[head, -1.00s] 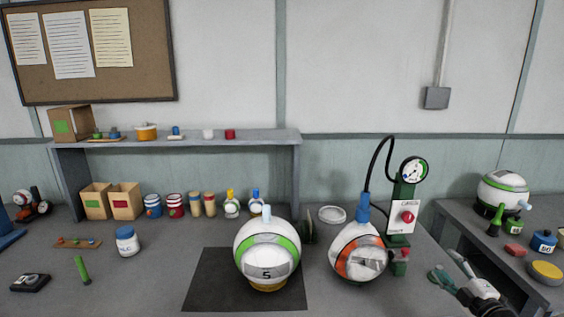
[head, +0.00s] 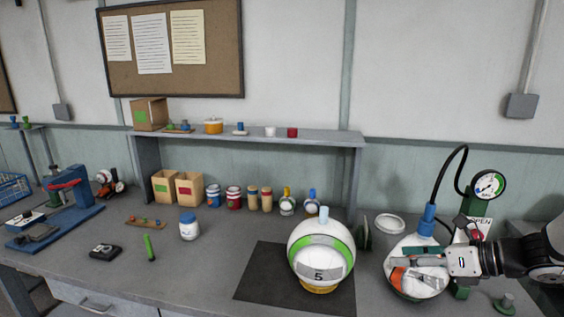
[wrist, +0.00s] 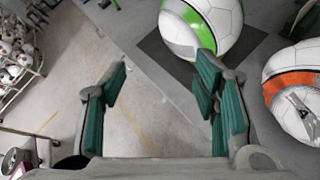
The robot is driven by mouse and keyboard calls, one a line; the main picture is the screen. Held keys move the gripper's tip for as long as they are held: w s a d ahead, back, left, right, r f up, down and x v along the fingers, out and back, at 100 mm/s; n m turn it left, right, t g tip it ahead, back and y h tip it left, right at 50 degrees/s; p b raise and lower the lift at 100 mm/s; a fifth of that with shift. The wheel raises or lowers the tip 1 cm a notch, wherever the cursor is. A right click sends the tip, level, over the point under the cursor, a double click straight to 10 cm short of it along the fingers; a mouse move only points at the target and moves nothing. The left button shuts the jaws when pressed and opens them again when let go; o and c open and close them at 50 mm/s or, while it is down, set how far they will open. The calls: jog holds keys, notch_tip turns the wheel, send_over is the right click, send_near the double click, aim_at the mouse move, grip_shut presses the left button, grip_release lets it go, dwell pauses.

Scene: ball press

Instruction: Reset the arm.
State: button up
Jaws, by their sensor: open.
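My gripper (head: 402,268) reaches in from the right in the head view, in front of the orange-banded ball (head: 398,249), hiding part of it. In the wrist view my gripper (wrist: 160,80) is open, its teal-padded fingers wide apart with nothing between them. The orange-banded ball also shows at the right of the wrist view (wrist: 285,75). A blue fitting (head: 427,220) with a black hose sits on top of this ball.
A green-banded ball (head: 322,250) marked 5 stands on a dark mat (head: 262,275). A gauge (head: 488,186) stands behind my arm. Jars and boxes line the shelf (head: 250,137). The wrist view shows open floor (wrist: 110,45) and a ball rack (wrist: 20,50) at left.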

jog(key=s+a+r+n+g+h, duration=0.5)
jog(key=s+a+n, duration=0.55)
jog(key=n, duration=0.45)
jog(key=s+r+n+t+h, duration=0.1)
jog(key=s+r+n+h, duration=0.3)
jog(key=s+r+n, duration=0.3)
jog(key=shift+s+r+n+t+h, duration=0.2)
jog(key=shift+s+n+t+h, duration=0.15)
jog(key=shift+s+n, duration=3.2)
jog(key=shift+w+n, duration=0.95)
jog(key=shift+w, duration=0.05)
